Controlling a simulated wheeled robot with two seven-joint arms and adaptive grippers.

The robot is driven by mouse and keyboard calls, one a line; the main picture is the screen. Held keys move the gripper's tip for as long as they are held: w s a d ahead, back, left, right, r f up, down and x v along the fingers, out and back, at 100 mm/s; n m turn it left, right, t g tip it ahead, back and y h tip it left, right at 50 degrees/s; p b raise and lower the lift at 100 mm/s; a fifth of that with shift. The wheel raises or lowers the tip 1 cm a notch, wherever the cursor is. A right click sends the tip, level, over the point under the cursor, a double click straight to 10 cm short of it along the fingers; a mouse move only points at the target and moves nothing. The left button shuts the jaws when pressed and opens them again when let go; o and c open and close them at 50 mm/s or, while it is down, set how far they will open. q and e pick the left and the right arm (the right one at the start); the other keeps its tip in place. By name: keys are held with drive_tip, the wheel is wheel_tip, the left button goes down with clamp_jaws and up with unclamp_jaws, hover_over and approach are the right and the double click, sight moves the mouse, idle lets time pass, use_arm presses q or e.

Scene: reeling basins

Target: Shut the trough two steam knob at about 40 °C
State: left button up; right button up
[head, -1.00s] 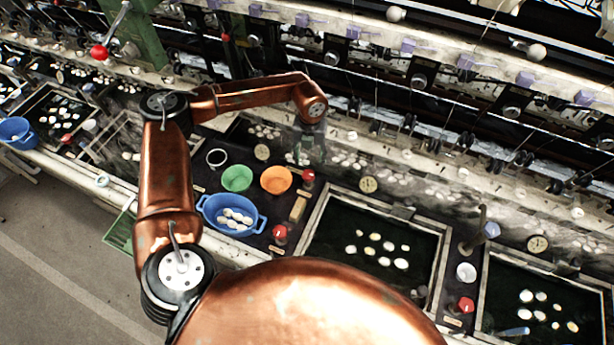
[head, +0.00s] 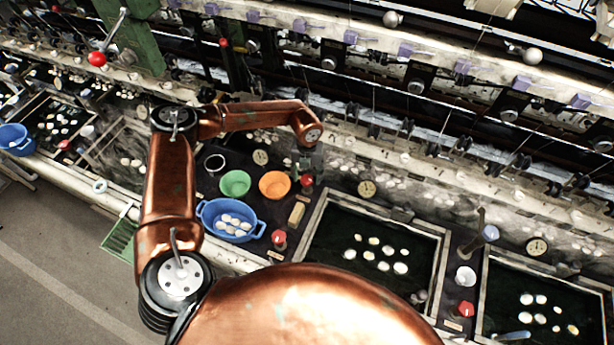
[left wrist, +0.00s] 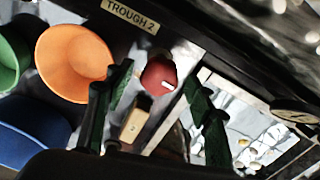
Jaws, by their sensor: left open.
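The red steam knob (head: 306,181) stands on the dark panel between the bowls and a trough basin (head: 318,222). In the left wrist view the red knob (left wrist: 158,76) has a white pointer mark, and a "TROUGH 2" label (left wrist: 130,14) lies beyond it. My left gripper (head: 307,165) is right above the knob in the head view. In the left wrist view its two green fingers (left wrist: 160,95) are open, one on each side of the knob, with gaps showing. A dial (head: 367,188) stands behind the basin; its reading is too small to tell. My right gripper is not in view.
An orange bowl (head: 274,185), a green bowl (head: 235,183) and a blue basin (head: 207,221) with cocoons stand left of the knob. A second red knob (head: 279,238) and a tan block (head: 296,214) are nearer the front. Reeling machinery runs along the back.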

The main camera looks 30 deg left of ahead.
use_arm(q)
drive_tip(key=shift+c, duration=0.6)
drive_tip(key=c, duration=1)
drive_tip(key=shift+c, duration=0.2)
drive_tip(key=m+b, duration=0.1)
drive_tip(key=m, duration=0.3)
drive_tip(key=shift+m+b, duration=0.7)
drive_tip(key=shift+m, duration=1.7)
drive_tip(key=o, duration=1.2)
drive_tip(key=shift+c, duration=0.2)
